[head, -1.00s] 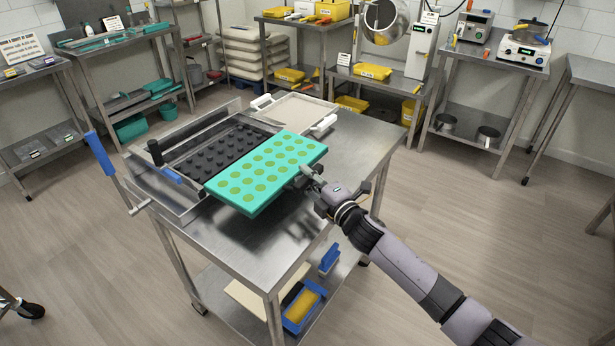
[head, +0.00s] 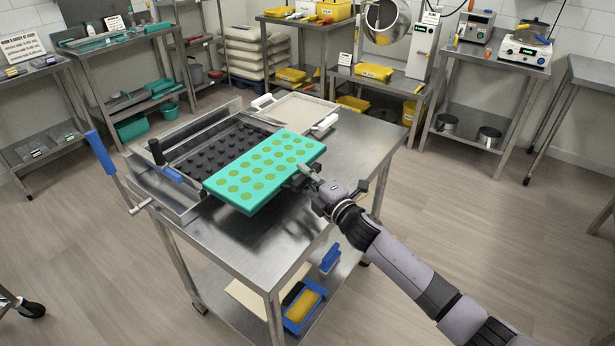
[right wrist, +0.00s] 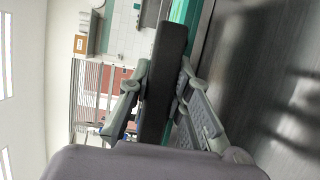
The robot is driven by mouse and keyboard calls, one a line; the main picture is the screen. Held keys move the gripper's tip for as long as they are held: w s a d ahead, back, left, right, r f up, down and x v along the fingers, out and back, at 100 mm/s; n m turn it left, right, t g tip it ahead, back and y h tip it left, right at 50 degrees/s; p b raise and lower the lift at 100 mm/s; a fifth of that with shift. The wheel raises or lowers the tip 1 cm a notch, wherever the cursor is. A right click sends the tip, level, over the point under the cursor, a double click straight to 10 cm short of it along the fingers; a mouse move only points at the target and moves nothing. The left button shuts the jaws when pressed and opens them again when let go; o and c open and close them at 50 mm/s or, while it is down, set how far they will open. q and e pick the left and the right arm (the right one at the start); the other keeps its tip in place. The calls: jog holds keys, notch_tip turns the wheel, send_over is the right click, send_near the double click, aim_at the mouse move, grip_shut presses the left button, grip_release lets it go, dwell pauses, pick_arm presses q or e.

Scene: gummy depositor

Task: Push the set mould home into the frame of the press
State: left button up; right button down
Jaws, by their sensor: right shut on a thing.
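The set mould (head: 262,190) is a teal slab with several rows of olive-green filled cavities. It sits at the right side of the press, its left edge beside or slightly over the press frame (head: 172,187). Dark studs on a plate (head: 225,143) show uncovered inside the frame. My right gripper (head: 303,180) is at the mould's right-hand edge. In the right wrist view its fingers (right wrist: 165,75) are shut on a dark bar (right wrist: 166,45), with the teal mould edge (right wrist: 200,30) just behind it. The underside of the mould is hidden. My left gripper is out of view.
The press has a blue-handled lever (head: 101,155) at its left and a black knob (head: 155,152). A pale tray with white handles (head: 300,108) lies behind on the steel table (head: 355,140). The table is bare to the right and in front. A blue bin (head: 303,308) stands on the lower shelf.

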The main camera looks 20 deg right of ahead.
jog(key=shift+w+r, duration=0.1)
jog(key=shift+s+d, duration=0.15)
jog(key=shift+s, duration=0.15)
jog(key=shift+p, duration=0.4)
dwell(1.4)
jog(key=shift+w+a, duration=0.2)
jog(key=shift+w, duration=0.1)
jog(key=shift+s+d, duration=0.2)
jog(key=shift+s, duration=0.05)
dwell(0.4)
jog(key=shift+r, duration=0.1)
dwell(1.3)
